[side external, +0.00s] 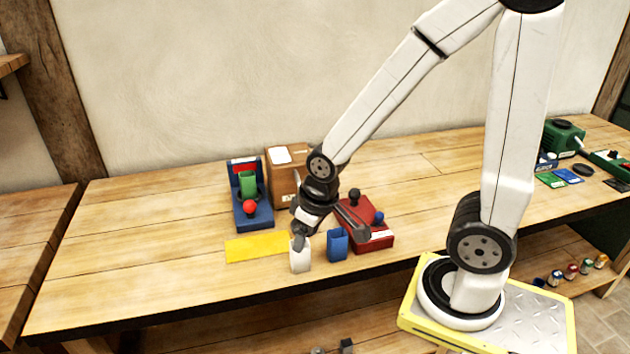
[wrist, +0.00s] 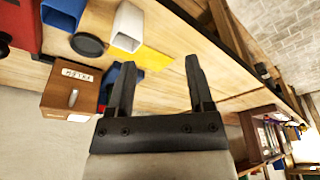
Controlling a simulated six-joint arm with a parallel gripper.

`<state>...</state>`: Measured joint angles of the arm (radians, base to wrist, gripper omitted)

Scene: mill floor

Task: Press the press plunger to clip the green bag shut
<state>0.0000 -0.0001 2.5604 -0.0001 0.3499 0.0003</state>
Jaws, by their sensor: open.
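The green bag (side external: 247,182) stands upright in a blue press-like stand (side external: 255,219) at the left of the bench. A red ball knob (side external: 250,207) sits at its front; I cannot tell for certain whether this is the plunger. My gripper (side external: 300,238) is to the right of and nearer the camera than the stand, just above or in front of a white bag (side external: 300,259). In the wrist view my gripper (wrist: 160,62) has its fingers apart with nothing between them. The green bag does not clearly show in the wrist view.
A blue bag (side external: 337,245) stands right of the white one. A red device (side external: 372,237) with dark knobs is behind it. A brown box (side external: 283,185) stands at the back, beside the blue stand. A yellow sheet (side external: 256,247) lies flat. The bench's left end is clear.

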